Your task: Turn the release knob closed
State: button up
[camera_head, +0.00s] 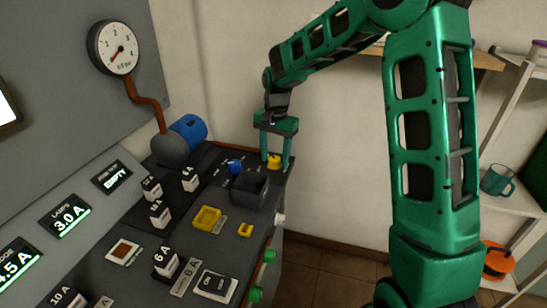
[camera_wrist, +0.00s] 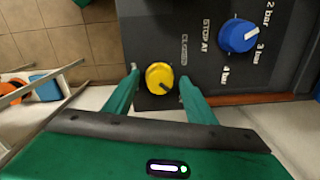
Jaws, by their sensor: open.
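The yellow release knob (camera_head: 274,162) sits at the far right corner of the dark console top, below my gripper. In the wrist view the knob (camera_wrist: 160,78) lies between my two fingers, with a dark pointer mark at its lower right and the word CLOSED beside it. My gripper (camera_head: 277,165) points down with its green fingers on either side of the knob. The gripper (camera_wrist: 157,88) is open, with a gap visible between each finger and the knob. Whether the fingertips reach down to the knob's height is hard to tell.
A blue knob (camera_wrist: 238,35) with bar markings stands close to the yellow one. A gauge (camera_head: 113,48) and blue-capped cylinder (camera_head: 188,131) stand behind left. A shelf (camera_head: 510,200) is at the right.

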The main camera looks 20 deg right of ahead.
jog(key=shift+c, duration=0.6)
jog(key=c, duration=0.9)
jog(key=shift+n, duration=0.3)
jog(key=n, duration=0.3)
jog(key=shift+w+a+n, duration=0.1)
jog(key=shift+n, duration=0.3)
jog(key=n, duration=0.4)
jog(key=shift+n, duration=0.3)
jog(key=n, duration=0.4)
jog(key=shift+n, duration=0.3)
jog(key=n, duration=0.4)
jog(key=shift+w, duration=0.1)
jog(key=shift+r+n, duration=0.1)
jog(key=shift+n, duration=0.2)
